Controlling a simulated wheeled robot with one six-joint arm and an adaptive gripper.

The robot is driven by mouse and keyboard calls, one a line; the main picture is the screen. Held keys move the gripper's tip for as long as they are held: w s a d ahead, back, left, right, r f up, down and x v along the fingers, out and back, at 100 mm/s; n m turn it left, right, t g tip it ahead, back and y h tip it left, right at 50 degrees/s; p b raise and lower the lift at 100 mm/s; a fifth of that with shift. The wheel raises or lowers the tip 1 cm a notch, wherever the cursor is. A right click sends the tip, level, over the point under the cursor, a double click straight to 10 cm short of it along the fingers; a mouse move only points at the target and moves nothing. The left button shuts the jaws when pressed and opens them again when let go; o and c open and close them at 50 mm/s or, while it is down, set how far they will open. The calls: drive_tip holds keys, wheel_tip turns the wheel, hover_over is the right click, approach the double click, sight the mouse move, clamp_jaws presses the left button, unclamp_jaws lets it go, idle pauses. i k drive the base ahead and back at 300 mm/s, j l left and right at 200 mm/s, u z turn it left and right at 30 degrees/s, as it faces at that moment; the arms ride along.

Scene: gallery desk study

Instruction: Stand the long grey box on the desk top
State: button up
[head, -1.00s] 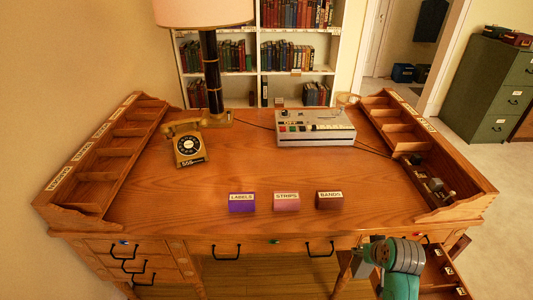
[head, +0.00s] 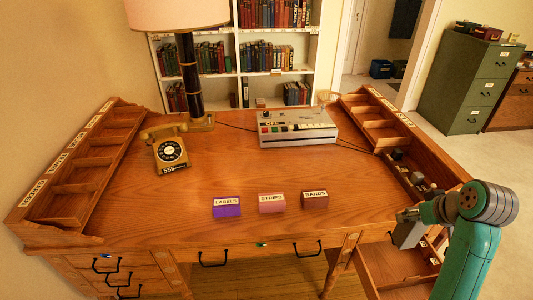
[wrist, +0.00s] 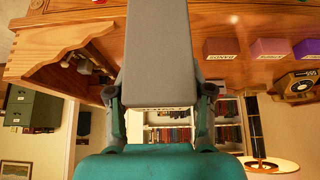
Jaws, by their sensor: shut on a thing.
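The long grey box (head: 408,229) is held by my gripper (head: 423,212) at the desk's right front corner. In the wrist view the grey box (wrist: 157,50) fills the upper middle, between the two fingers of my gripper (wrist: 160,98). The box looks tilted in the head view, and I cannot tell whether it touches the desk edge. The desk top (head: 230,165) is brown wood with a wide clear middle. My arm hides part of the desk's right front corner.
Three small boxes, labels (head: 227,207), strips (head: 271,203) and bands (head: 315,200), stand near the front edge. A telephone (head: 168,150), a lamp (head: 191,80) and a grey machine (head: 297,129) stand farther back. Compartment racks line both sides. An open drawer (head: 400,268) is below right.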

sight(355, 192)
drive_tip(key=i, duration=0.95)
